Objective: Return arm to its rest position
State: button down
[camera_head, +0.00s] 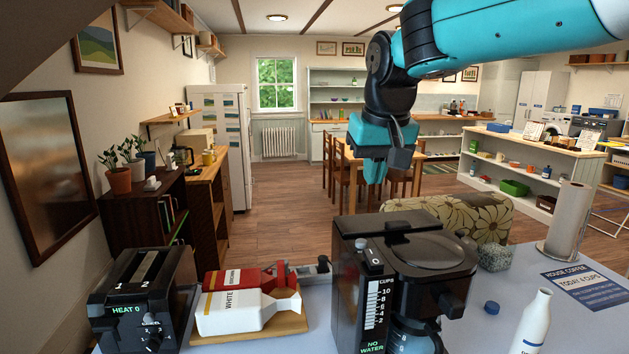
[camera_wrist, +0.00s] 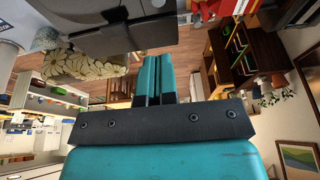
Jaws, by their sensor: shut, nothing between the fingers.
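My gripper (camera_head: 374,170) hangs from my teal and black arm in the upper middle of the head view, with its fingers pointing down. It is shut and empty, raised behind and above the black coffee maker (camera_head: 420,255). In the wrist view, my gripper's teal fingers (camera_wrist: 152,78) lie close together with nothing between them. The arm is bent, with its upper link running off the top right of the head view.
Open floor (camera_head: 280,215) lies beyond.

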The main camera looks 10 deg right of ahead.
jog(key=s+a+f+n+g+y+b, duration=0.1)
jog(key=s+f+n, duration=0.1)
jog(key=s+f, duration=0.3)
jog(key=s+a+f+n+g+y+b, duration=0.1)
jog(key=s+f, duration=0.5)
jog(key=s, duration=0.7)
jog(key=s+a+f+n+g+y+b, duration=0.1)
jog(key=s+a+f+n+y+b, duration=0.1)
jog(key=s, duration=0.7)
notch_tip(320, 180, down, 4)
jog(key=shift+s+a+r+n+g+b, duration=0.25)
jog(key=shift+n+b, duration=0.3)
jog(key=shift+n, duration=0.55)
jog(key=shift+w, duration=0.2)
dwell(1.7)
